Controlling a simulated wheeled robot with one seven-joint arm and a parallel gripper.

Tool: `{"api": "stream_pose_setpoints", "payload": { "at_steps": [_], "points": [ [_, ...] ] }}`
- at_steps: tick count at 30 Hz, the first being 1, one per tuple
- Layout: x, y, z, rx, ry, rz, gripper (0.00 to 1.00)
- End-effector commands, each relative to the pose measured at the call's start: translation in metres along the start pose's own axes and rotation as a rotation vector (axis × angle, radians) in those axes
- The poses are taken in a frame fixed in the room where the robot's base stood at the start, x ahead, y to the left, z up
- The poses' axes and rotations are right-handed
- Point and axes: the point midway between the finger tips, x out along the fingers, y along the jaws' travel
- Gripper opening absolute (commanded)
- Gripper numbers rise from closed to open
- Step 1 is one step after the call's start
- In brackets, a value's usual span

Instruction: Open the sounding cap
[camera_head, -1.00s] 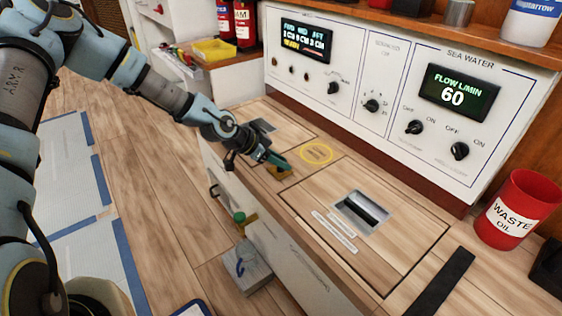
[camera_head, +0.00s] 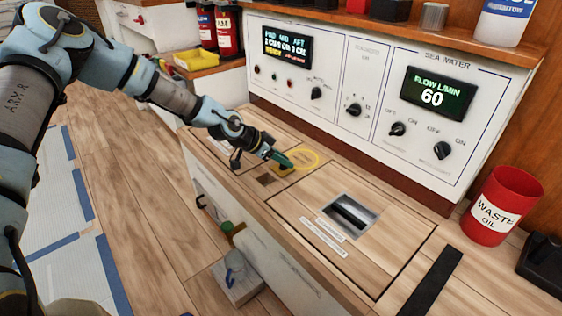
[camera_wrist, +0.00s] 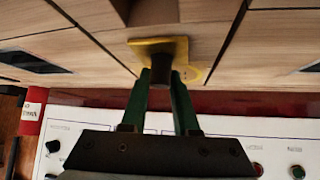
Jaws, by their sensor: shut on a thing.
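The sounding cap is a yellow square plate (camera_head: 284,170) with a dark upright knob, also seen in the wrist view (camera_wrist: 143,49). My gripper (camera_head: 281,160) has its green fingers shut on the knob (camera_wrist: 160,72), one on each side. The plate sits beside a square opening (camera_head: 265,180) in the wooden top, which now shows uncovered. The opening also shows at the top of the wrist view (camera_wrist: 150,12). The plate's far edge is by the yellow ring marking (camera_head: 316,154). I cannot tell whether the plate touches the wood.
A hatch with a recessed handle (camera_head: 352,212) lies right of the opening. A white control panel (camera_head: 375,95) rises behind the wooden top. A red waste oil bin (camera_head: 500,208) stands at the right. The wooden top between hatch and ring is clear.

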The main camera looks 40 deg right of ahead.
Motion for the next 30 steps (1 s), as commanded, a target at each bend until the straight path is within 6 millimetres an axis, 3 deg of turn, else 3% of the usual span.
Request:
{"api": "stream_pose_setpoints", "payload": {
  "at_steps": [1, 8, 17, 23, 30],
  "points": [
    [0.000, 0.000, 0.000, -0.002, 0.000, 0.000, 0.32],
    [0.000, 0.000, 0.000, -0.001, 0.000, 0.000, 0.58],
    [-0.002, 0.000, 0.000, -0.001, 0.000, 0.000, 0.59],
    [-0.028, -0.001, -0.001, -0.002, 0.000, -0.002, 0.59],
    [-0.077, -0.001, -0.001, -0.003, 0.000, -0.002, 0.59]
  ]
}}
